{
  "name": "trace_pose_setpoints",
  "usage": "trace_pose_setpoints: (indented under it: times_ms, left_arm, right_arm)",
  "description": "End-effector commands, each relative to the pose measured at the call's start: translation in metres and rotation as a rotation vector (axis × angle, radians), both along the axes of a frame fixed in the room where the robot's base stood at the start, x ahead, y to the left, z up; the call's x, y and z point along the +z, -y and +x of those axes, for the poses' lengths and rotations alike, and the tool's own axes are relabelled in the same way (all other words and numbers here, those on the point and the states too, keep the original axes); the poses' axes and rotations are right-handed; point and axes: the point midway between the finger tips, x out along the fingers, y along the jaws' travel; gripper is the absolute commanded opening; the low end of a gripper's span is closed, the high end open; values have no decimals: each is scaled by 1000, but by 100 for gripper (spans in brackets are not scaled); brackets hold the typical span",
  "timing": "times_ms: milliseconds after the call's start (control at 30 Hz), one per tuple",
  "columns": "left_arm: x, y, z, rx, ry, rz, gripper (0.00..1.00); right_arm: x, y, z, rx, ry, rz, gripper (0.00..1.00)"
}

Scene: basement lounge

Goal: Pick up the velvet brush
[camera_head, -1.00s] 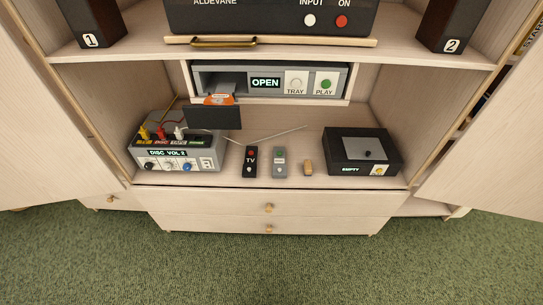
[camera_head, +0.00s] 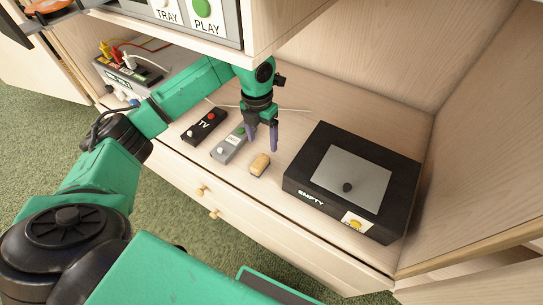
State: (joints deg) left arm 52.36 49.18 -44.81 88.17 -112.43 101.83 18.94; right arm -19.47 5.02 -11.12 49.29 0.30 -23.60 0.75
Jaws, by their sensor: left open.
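The velvet brush (camera_head: 260,164), a small tan wooden block with a darker underside, lies on the cabinet shelf between the grey remote and the black box. My left gripper (camera_head: 262,144) points down just above and behind the brush. Its two dark fingers are apart with nothing between them. Whether a fingertip touches the brush or the remote is hard to tell. My right gripper does not show.
A black box (camera_head: 353,180) marked EMPTY stands to the right. The disc player (camera_head: 180,14) overhangs above. A selector unit (camera_head: 128,76) with cables is at far left.

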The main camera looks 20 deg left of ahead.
Motion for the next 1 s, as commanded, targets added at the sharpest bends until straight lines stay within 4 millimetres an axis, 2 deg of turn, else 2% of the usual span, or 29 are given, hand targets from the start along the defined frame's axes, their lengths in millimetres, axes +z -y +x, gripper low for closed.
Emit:
trace_pose_setpoints:
  times_ms: [33,100,233,433,600,700,867,900,967,1000]
  left_arm:
    - [-4,-8,-1,3,2,39,78]
    - [-14,-10,-2,3,-2,53,78]
    - [-44,-9,-3,3,-3,48,78]
    - [-73,-8,-2,3,-2,45,78]
    - [-107,-8,-2,3,-2,42,78]
    - [-116,-9,-2,4,0,43,78]
    - [-117,-9,-2,3,1,43,78]
    - [-117,-9,-2,3,1,43,74]
    - [-117,-8,-2,3,1,43,51]
    - [-117,-8,-2,3,1,43,35]
  right_arm:
    - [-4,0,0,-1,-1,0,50]
    - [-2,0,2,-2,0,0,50]
    - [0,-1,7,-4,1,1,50]
    - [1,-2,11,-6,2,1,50]
    - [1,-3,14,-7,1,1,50]
    - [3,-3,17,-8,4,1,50]
    - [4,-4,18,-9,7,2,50]
    - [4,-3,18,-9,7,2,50]
    - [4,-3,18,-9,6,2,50]
    - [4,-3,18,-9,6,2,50]
